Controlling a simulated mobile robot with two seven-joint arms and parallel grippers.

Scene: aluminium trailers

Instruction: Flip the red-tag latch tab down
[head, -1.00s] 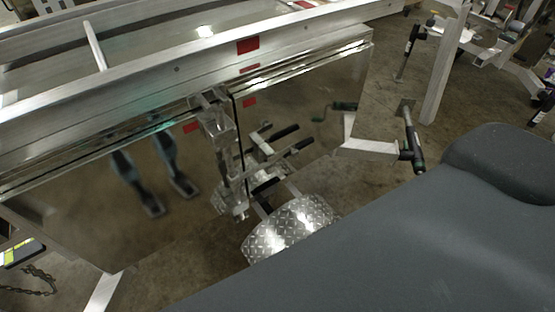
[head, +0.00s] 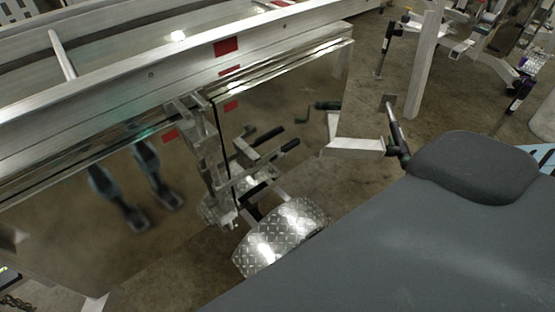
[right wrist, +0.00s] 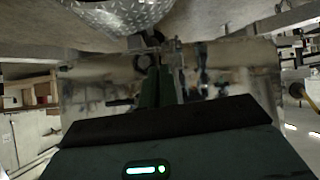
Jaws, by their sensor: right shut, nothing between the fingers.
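In the head view, red tags mark the aluminium trailer: a large one (head: 226,47) on the top rail and smaller ones (head: 231,105) and (head: 170,135) on the shiny panels. A metal latch assembly (head: 187,106) sits at the seam between two panels, between the small tags. Its tab is too small to tell whether up or down. In the right wrist view my right gripper (right wrist: 163,72) shows two dark green fingers, shut and empty. I cannot tell which part they face. My left gripper is not in view.
A diamond-plate fender (head: 282,238) and black-gripped bars (head: 290,146) lie below the latch. The fender also shows in the right wrist view (right wrist: 120,12). A large dark grey shape, possibly mine, covers the lower right. Bare floor (head: 345,190) shows between.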

